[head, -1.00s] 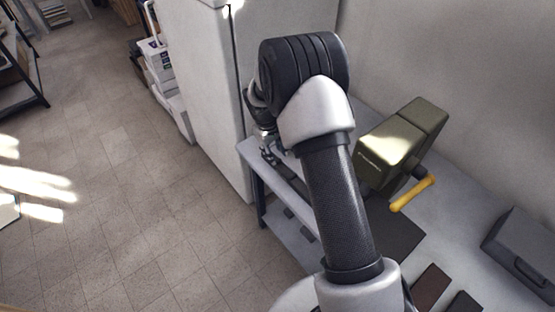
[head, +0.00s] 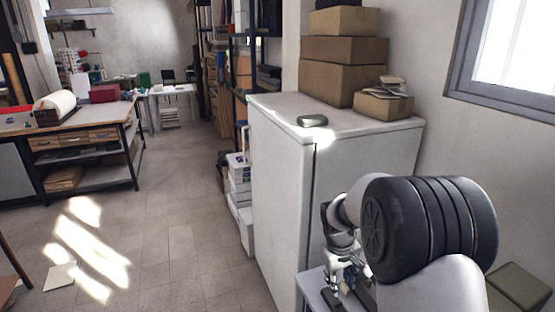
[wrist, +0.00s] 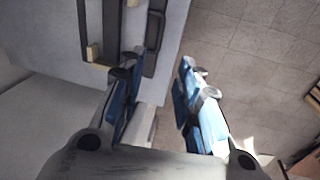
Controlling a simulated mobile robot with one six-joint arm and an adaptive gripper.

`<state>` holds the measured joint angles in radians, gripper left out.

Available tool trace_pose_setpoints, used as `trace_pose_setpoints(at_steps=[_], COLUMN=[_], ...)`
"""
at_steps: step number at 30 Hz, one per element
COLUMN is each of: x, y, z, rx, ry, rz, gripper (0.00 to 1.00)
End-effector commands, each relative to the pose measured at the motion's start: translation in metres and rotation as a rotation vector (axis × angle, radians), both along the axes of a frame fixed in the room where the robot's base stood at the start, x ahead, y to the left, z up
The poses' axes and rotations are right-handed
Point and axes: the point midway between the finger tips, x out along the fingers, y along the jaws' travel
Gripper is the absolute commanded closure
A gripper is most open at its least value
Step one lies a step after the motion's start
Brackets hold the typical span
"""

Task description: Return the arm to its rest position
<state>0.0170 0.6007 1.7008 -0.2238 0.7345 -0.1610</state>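My arm shows at the lower right of the head view, folded with its dark ribbed joint nearest the camera. My gripper (head: 340,283) is partly visible beyond that joint, over the end of a light grey bench (head: 316,291). In the wrist view my gripper (wrist: 158,82) has its two blue-padded fingers spread apart. Nothing is held between them; the bench edge and the tiled floor show in the gap.
A white cabinet (head: 280,170) stands close beyond my gripper, with cardboard boxes (head: 343,85) on top. An olive case (head: 520,286) is at the lower right. Dark flat items (wrist: 154,40) lie on the bench near the fingers. The floor (head: 170,220) at left is open.

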Motion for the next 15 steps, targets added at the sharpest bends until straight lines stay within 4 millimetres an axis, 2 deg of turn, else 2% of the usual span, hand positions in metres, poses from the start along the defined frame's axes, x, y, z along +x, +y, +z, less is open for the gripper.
trace_pose_setpoints(at_steps=[1,6,10,15], x=[-0.013,-0.067,-0.116,-0.186], y=[0.002,0.011,0.017,0.026], z=[0.029,0.097,0.136,0.166], rx=[0.008,0.044,0.075,0.119], ry=[-0.029,-0.092,-0.140,-0.201], rz=[-0.018,-0.080,-0.123,-0.176], gripper=[0.69,0.69,0.69,0.69])
